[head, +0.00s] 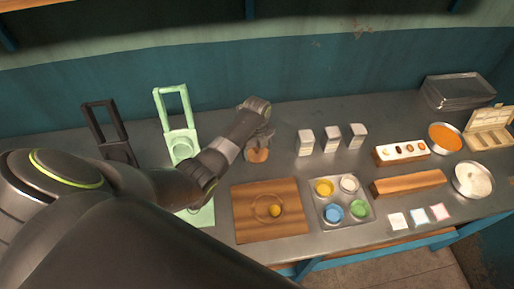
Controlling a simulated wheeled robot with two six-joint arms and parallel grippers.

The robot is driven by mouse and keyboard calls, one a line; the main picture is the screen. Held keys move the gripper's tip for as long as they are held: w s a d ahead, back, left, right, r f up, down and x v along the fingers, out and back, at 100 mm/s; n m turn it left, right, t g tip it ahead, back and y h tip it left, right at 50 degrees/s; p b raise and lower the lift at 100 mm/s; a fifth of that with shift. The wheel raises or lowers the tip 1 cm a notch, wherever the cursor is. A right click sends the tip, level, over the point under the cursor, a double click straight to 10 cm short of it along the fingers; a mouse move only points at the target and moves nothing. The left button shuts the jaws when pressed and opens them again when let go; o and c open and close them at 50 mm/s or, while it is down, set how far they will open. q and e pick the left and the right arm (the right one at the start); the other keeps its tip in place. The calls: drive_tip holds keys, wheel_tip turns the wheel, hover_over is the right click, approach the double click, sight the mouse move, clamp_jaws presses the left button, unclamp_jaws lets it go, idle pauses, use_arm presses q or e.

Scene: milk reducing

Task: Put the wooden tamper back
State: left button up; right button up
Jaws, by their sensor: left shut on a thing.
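My left arm comes in from the left and reaches over the counter. My left gripper (259,138) points down at the back of the counter, shut on the wooden tamper (258,155). Only the tamper's round, orange-brown lower part shows; the gripper hides its upper part. I cannot tell whether the tamper touches the counter. My right gripper is not in view.
A wooden board (245,226) with a yellow item lies in front. A tray of coloured cups (343,222) is beside it. White cartons (332,140) stand right of the gripper. A green press (172,100) and a dark press (98,125) stand left.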

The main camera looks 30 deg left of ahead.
use_arm(q)
drive_tip(key=shift+f, duration=0.15)
drive_tip(key=o, duration=0.9)
drive_tip(key=shift+o, duration=0.2)
wheel_tip(320, 180, up, 12)
drive_tip(key=shift+r+b, duration=0.2)
drive_tip(key=shift+b, duration=0.5)
